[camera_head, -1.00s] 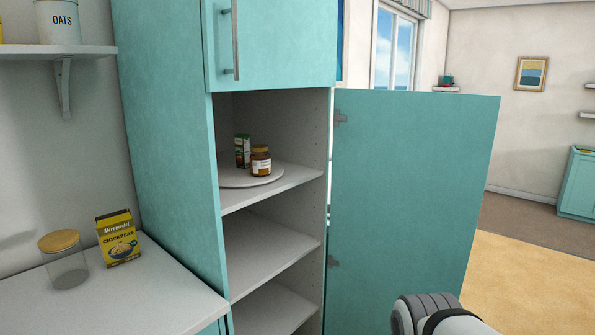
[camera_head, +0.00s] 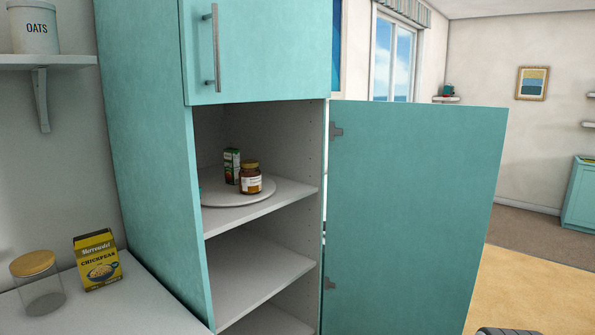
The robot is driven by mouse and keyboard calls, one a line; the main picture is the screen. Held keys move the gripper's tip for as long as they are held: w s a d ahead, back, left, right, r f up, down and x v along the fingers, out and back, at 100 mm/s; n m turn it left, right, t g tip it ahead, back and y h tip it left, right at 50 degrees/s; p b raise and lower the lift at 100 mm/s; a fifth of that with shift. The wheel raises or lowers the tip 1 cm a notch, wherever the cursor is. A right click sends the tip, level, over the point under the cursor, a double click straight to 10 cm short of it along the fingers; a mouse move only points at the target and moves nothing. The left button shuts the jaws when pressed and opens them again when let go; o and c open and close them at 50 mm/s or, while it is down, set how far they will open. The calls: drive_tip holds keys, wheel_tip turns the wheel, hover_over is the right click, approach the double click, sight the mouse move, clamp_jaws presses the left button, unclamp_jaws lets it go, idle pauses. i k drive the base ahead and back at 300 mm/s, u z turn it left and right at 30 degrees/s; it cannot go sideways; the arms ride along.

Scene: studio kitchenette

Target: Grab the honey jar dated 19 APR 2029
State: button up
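A small jar with a yellow-brown lid and a pale label (camera_head: 251,179) stands upright on a round white turntable (camera_head: 236,198) on the top open shelf of the tall teal cabinet. Its amber-brown contents look like honey, but the label's date is too small to read. A small green and white carton (camera_head: 232,166) stands just behind it to the left. A bit of something teal shows at the turntable's left edge, mostly hidden by the cabinet side. My gripper is not in view; only a small piece of my arm shows at the bottom right edge.
The cabinet's lower door (camera_head: 415,210) stands wide open to the right. The upper door (camera_head: 258,50) is shut. Lower shelves (camera_head: 262,285) look empty. On the counter at left are a glass jar (camera_head: 38,285) and a yellow chickpea box (camera_head: 98,260); an oats canister (camera_head: 35,28) is above.

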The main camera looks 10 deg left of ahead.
sight(250, 176)
drive_tip(key=u, duration=0.25)
drive_tip(key=i, duration=1.35)
drive_tip(key=u, duration=0.6)
drive_tip(key=k, duration=0.85)
drive_tip(key=u, duration=0.2)
drive_tip(key=i, duration=0.9)
drive_tip(key=z, duration=0.1)
